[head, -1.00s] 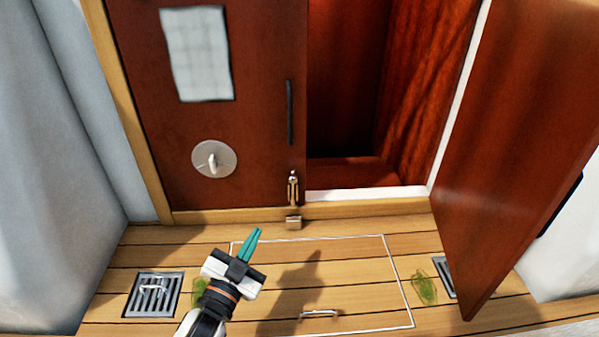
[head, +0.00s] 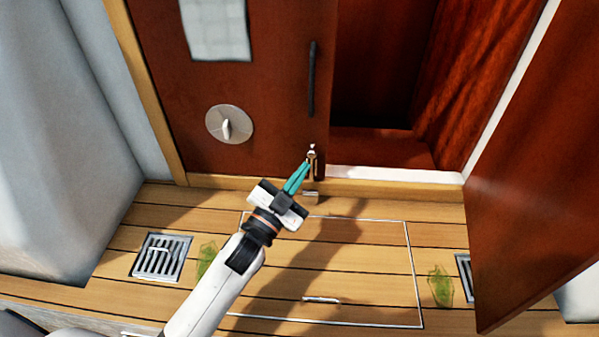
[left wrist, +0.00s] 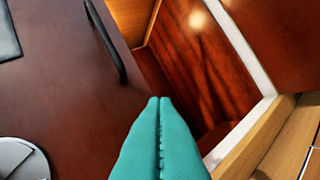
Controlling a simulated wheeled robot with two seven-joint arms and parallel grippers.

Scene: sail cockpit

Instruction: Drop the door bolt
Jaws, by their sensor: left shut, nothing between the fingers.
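The brass door bolt (head: 312,156) is mounted low on the right edge of the closed red-brown door leaf (head: 270,120). Its small bracket (head: 311,197) sits below it at the sill. My left gripper (head: 304,168) is shut and empty, its teal fingertips close beside the bolt's left side in the head view; I cannot tell if they touch. The bolt's lower part is partly hidden by the fingers. In the left wrist view the teal fingers (left wrist: 158,100) are pressed together, and the bolt is not visible there. My right gripper is not in view.
A black handle (head: 312,80) and a round latch plate (head: 228,124) are on the closed leaf. The other leaf (head: 530,190) stands open at right. The wooden floor has a hatch with a handle (head: 320,299), a drain grate (head: 161,257) and green weed (head: 206,258).

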